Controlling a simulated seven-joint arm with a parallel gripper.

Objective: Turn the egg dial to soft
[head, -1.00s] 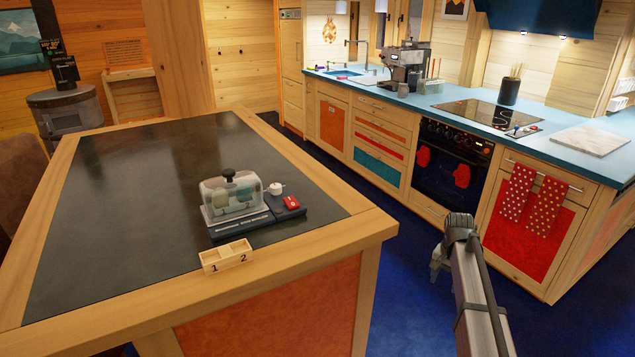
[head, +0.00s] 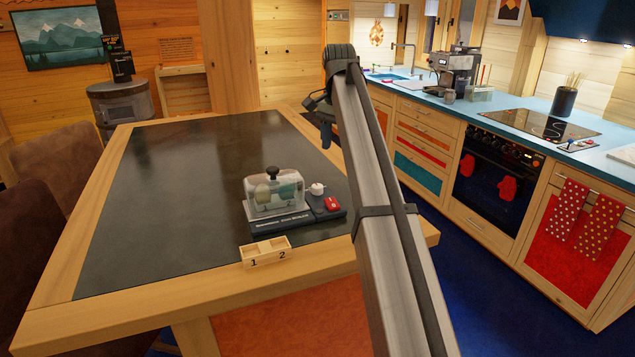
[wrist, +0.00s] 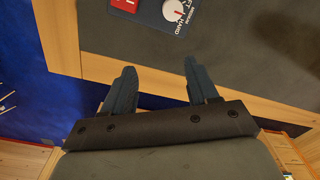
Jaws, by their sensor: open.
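The egg boiler (head: 284,222) stands on the dark tabletop, with a clear lid, a black lid knob and pale egg shapes inside. Its egg dial (head: 317,189) is white, at the right of the base. In the wrist view the dial (wrist: 175,9) is at the top edge, partly cut off, with a pointer mark and printed labels; HARD is legible, the rest is not clear. My gripper (wrist: 159,68) is open and empty, its two dark fingers apart and short of the dial. In the head view my gripper is hard to make out at the arm's far end.
A red switch (head: 331,204) sits beside the dial. A small wooden tray marked 1 and 2 (head: 265,258) stands in front of the boiler. The table's wooden edge (wrist: 160,88) runs beneath my fingers. The tabletop behind the boiler is clear.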

